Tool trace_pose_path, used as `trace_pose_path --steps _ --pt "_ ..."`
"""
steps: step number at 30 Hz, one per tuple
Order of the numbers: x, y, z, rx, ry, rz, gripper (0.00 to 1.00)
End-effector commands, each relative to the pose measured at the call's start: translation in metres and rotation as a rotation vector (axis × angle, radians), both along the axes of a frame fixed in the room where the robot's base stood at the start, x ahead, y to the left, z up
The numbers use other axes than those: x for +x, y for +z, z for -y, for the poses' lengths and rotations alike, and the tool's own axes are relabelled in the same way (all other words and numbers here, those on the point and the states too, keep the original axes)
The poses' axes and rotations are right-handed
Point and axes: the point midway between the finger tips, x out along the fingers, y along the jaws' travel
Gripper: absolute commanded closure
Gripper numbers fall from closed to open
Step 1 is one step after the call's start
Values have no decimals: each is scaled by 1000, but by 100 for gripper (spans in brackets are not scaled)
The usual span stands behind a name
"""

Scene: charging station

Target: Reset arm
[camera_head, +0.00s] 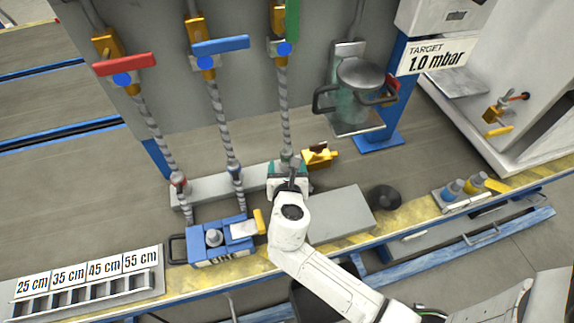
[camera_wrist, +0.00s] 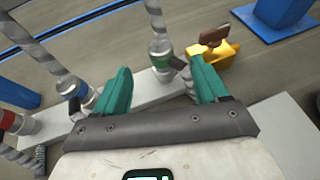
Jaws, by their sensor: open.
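My white arm reaches in from the lower right in the head view. My gripper (camera_head: 287,168) is over the grey hose rail (camera_head: 205,189), at the lower end of the hose with the green handle (camera_head: 292,22). In the wrist view, my gripper (camera_wrist: 160,88) has its two teal fingers apart. The green-ringed hose end (camera_wrist: 160,57) shows just beyond and between the fingertips. I see nothing held. Whether a finger touches the hose end, I cannot tell.
Close by are a yellow valve (camera_head: 319,155), a blue pump (camera_head: 216,240) and a grey plate (camera_head: 340,213). Hoses with red (camera_head: 125,64) and blue (camera_head: 220,45) handles hang left. A glass vessel (camera_head: 358,98) and a black disc (camera_head: 385,197) are right.

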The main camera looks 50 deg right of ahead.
Motion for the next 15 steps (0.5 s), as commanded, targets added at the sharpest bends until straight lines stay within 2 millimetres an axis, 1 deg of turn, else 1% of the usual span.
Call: trace_pose_path --steps 12,14,15 --pt "0 0 0 1 0 1 27" --pt "-5 4 3 44 -37 26 27" --pt "-11 6 6 93 -75 55 27"
